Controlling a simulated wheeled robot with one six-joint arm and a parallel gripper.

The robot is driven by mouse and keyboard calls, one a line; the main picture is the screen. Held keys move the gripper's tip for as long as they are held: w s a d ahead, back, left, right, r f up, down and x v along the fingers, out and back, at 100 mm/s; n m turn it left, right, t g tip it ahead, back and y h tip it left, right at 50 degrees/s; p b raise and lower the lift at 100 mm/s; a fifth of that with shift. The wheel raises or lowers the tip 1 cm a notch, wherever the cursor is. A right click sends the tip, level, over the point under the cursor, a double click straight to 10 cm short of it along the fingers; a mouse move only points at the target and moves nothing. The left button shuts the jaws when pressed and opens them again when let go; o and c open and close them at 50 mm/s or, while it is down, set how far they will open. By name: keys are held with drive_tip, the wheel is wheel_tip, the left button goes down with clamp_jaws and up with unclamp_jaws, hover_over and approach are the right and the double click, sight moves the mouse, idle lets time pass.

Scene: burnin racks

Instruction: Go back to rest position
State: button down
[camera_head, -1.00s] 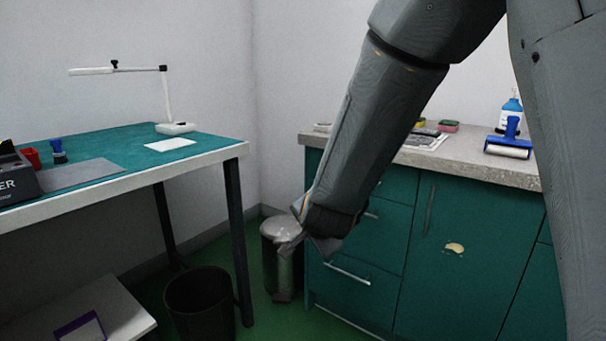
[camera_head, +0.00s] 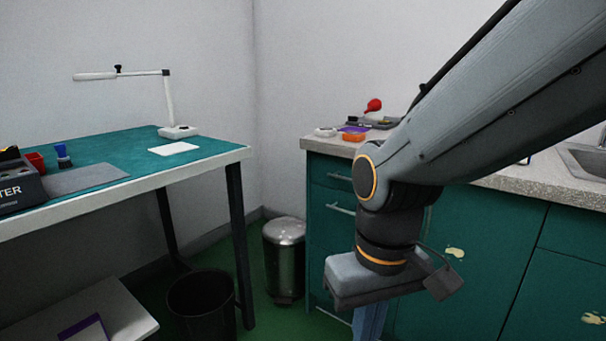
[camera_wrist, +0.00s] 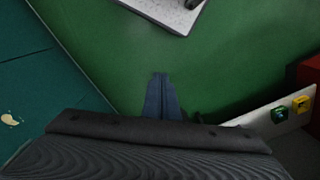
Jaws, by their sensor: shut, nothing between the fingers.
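My gripper (camera_wrist: 160,78) points down in the wrist view, its two blue-grey fingers together and empty above the green floor. In the head view my gripper (camera_head: 368,322) shows only in part below the wrist, in front of the teal cabinet (camera_head: 480,255). Its fingertips are cut off by the lower edge there. My arm reaches in from the upper right, bends at the wrist and hides part of the counter and cabinet.
The counter (camera_head: 520,184) holds small items and a sink (camera_head: 585,158). A steel pedal bin (camera_head: 284,265) and a black bin (camera_head: 200,300) stand on the floor. A teal-topped table (camera_head: 130,150) with a lamp (camera_head: 168,100) is at left. Open floor lies under the gripper.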

drive_tip(key=d+r+m+p, duration=0.3)
drive_tip(key=d+r+p, duration=0.7)
drive_tip(key=p, duration=0.9)
wheel_tip(320, 180, up, 3)
drive_tip(key=shift+s+d+f+m+h+p, duration=0.1)
drive_tip(key=shift+s+d+m+h+p, duration=0.15)
drive_tip(key=shift+d+m+h+p, duration=0.1)
